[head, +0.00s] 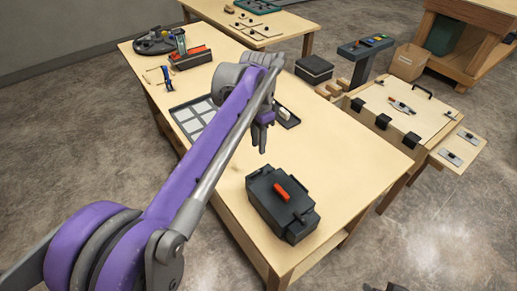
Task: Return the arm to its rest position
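My purple and grey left arm (185,180) reaches from the lower left up over the wooden table (335,165). Its gripper (261,143) hangs fingers down above the middle of the table, and I see nothing held in it. The fingers look close together, but their gap is too small to judge. A dark piece (390,287) at the bottom edge, right of centre, may be part of my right gripper; most of it is cut off.
A black box with a red handle (283,203) stands near the table's front corner. A tray with pale squares (205,118) lies behind my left arm. A console with coloured buttons (367,46) and a wooden case (405,108) stand beyond. The table's right part is clear.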

